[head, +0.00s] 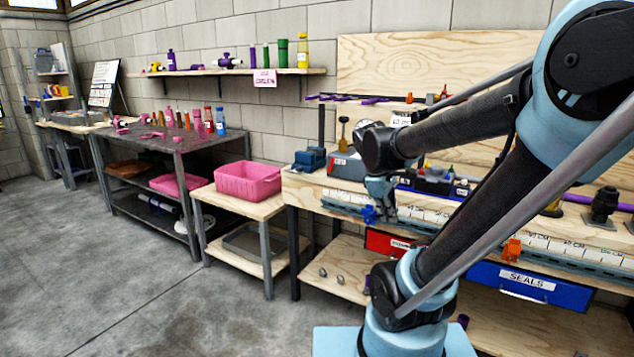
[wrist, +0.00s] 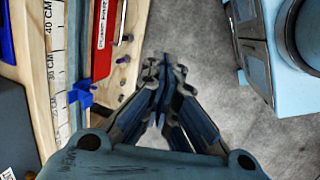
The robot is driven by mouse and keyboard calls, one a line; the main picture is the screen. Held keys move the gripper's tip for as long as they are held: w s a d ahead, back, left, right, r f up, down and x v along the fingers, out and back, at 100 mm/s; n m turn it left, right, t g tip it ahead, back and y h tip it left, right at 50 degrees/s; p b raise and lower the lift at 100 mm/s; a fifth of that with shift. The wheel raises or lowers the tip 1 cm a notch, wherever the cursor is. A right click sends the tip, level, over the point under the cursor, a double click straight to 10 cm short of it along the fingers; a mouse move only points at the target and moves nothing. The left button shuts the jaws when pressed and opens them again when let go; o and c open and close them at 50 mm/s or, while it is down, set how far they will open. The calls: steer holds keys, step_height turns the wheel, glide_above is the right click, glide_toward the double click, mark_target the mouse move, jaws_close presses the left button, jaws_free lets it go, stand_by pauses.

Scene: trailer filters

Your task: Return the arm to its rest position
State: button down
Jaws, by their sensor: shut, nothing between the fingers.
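My arm rises from its light blue base on the right of the head view, bends at the top right and reaches back toward the left. My gripper (head: 385,213) hangs downward in front of the workbench's front edge, close to the ruler strip. In the wrist view my gripper (wrist: 165,72) has its fingers together and holds nothing. Grey concrete floor shows below and beyond the fingertips. The workbench edge lies to the left of the fingers, apart from them. My light blue base fills the right side of the wrist view.
A blue clip (head: 369,214) sits on the ruler strip beside my gripper; an orange clip (head: 512,249) is farther right. A red bin (head: 385,243) and a blue SEALS bin (head: 527,285) hang below the bench top. A pink tub (head: 248,181) stands left. The floor at left is clear.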

steer(key=s+a+f+m+y, duration=0.1)
steer(key=s+f+m+y, duration=0.2)
steer(key=s+f+m, duration=0.5)
steer(key=s+m, duration=0.3)
steer(key=shift+s+a, duration=0.25)
steer(key=shift+a, duration=0.1)
steer(key=shift+w+f, duration=0.2)
steer(key=shift+w, duration=0.25)
stand_by(1.2)
